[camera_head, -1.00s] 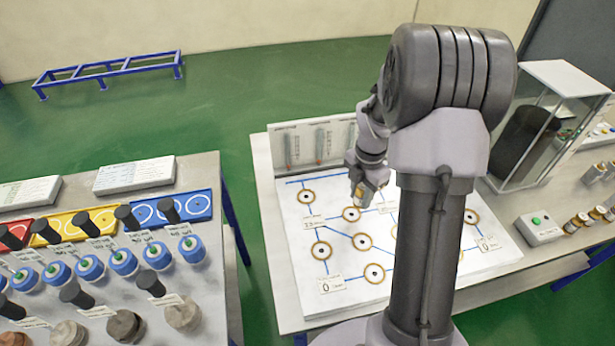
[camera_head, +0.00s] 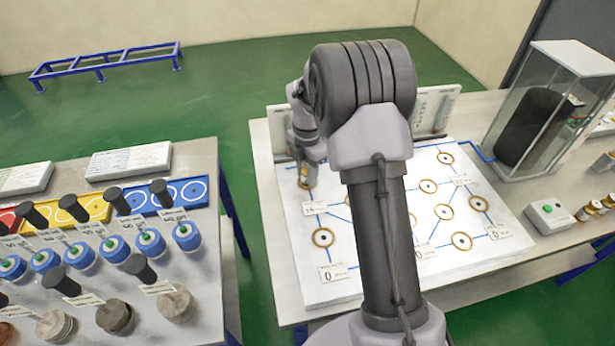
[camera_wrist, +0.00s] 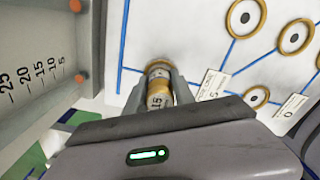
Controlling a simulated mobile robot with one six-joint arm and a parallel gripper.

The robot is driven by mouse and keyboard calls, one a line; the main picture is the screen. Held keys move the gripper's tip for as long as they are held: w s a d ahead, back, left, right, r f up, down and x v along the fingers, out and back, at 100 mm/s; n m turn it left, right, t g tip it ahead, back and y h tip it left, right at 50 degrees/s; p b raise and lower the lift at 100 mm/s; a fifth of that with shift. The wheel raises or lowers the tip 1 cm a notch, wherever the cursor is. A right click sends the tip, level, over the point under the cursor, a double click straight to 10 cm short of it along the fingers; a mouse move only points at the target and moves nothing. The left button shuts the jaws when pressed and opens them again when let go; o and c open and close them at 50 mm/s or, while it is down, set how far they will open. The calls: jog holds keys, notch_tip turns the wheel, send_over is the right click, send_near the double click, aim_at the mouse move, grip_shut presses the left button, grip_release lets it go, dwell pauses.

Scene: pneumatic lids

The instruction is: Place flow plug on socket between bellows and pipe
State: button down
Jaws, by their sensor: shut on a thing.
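My gripper (camera_head: 307,158) is shut on a brass-coloured flow plug (camera_wrist: 158,88), whose label reads 15. In the head view the plug (camera_head: 308,180) is over the back-left part of the white board (camera_head: 320,285). The arm and plug hide what is directly beneath, and I cannot tell whether the plug touches a socket. Ringed sockets joined by blue lines show on the board, one at front left (camera_head: 323,238) and one at back right (camera_head: 445,158). A black cylinder, perhaps the bellows (camera_head: 530,125), stands in a clear case. I cannot identify the pipe.
An upright gauge panel (camera_wrist: 40,70) with a number scale stands close to my gripper. The left table (camera_head: 205,290) holds blue knobs and dark handles. My arm hides the board's middle.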

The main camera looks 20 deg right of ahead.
jog(key=shift+r, duration=0.15)
jog(key=c, duration=1.1)
grip_release()
jog(key=shift+o, duration=0.2)
